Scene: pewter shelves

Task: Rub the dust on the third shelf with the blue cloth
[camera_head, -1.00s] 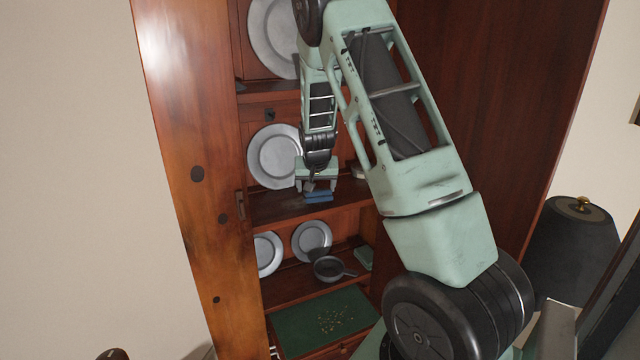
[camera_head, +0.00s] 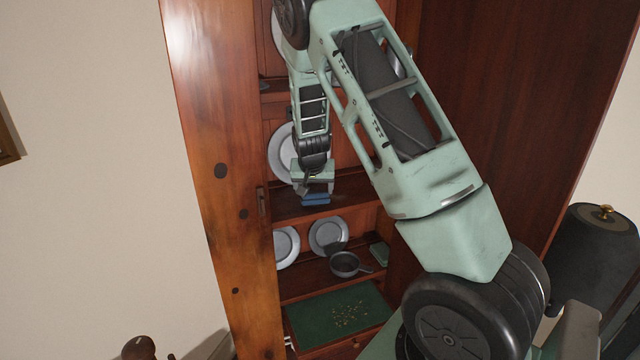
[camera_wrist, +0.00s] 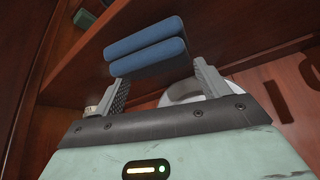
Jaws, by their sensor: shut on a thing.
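My gripper (camera_head: 314,182) reaches into the shelves and is shut on the blue cloth (camera_head: 316,199), a folded pad. In the wrist view the cloth (camera_wrist: 147,50) lies between the two fingers. It is at the shelf board (camera_head: 350,207) holding the upper plate, near its front edge; I cannot tell whether it touches the board. No dust is clear on this board, part of which is behind my arm. Pale specks (camera_head: 350,315) lie on the green surface (camera_head: 310,318) at the bottom.
A pewter plate (camera_head: 281,155) stands close behind my gripper, partly hidden. The shelf below holds two plates (camera_head: 328,236), a dark pan (camera_head: 345,264) and a green box (camera_head: 379,253). The left cabinet post (camera_head: 225,200) is close to my gripper. A dark lamp shade (camera_head: 597,255) stands at right.

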